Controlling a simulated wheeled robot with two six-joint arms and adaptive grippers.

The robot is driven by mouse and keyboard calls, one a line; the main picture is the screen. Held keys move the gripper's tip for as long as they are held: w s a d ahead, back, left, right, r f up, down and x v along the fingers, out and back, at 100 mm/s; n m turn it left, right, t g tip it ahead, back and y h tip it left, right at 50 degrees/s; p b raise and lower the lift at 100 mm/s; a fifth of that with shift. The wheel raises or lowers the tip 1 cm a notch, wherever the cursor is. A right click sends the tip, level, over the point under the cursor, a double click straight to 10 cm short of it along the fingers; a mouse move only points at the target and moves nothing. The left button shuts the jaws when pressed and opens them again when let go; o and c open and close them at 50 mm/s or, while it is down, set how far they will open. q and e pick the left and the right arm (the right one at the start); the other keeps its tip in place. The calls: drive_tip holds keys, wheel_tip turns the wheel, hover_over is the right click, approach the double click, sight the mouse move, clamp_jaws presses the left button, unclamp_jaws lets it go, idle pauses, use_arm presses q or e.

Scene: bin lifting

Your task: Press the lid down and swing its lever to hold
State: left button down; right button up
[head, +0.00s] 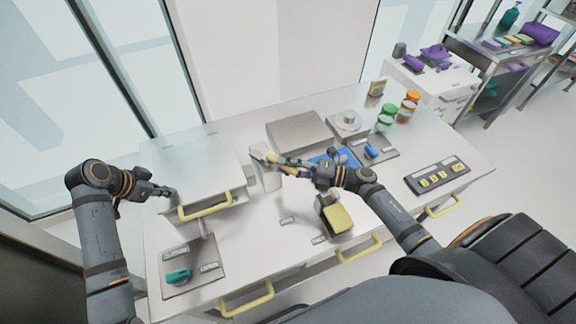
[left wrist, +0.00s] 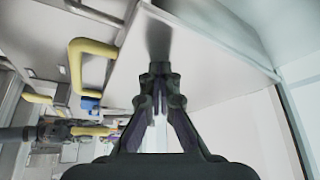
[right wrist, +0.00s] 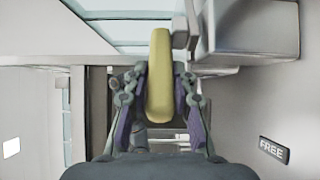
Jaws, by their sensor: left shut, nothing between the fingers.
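The lid (head: 195,165), a broad pale-grey panel with a yellow handle (head: 205,207) along its front, is at the left of the bench. Its flat face fills the upper middle of the left wrist view (left wrist: 205,60). My left gripper (head: 172,192) is shut and empty at the lid's left side, fingertips close to its face; contact is unclear. The yellow-gripped lever (head: 258,156) is right of the lid, by a pale upright block (head: 266,180). My right gripper (head: 279,163) has its fingers on both sides of the yellow grip (right wrist: 160,85) and appears shut on it.
A teal knob (head: 178,276) on a labelled plate is at the front left. A yellow-topped block (head: 339,218) stands near the front edge. Behind are a grey box (head: 297,130), a blue tray and several jars. The front middle worktop is mostly clear.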

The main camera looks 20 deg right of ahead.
drive_tip(key=o, duration=0.4)
drive_tip(key=shift+a+r, duration=0.1)
drive_tip(key=shift+a, duration=0.05)
drive_tip(key=shift+s+d, duration=0.2)
drive_tip(key=shift+d, duration=0.15)
drive_tip(key=v, duration=1.1)
drive_tip(key=shift+s+d, duration=0.2)
drive_tip(key=shift+s, duration=0.05)
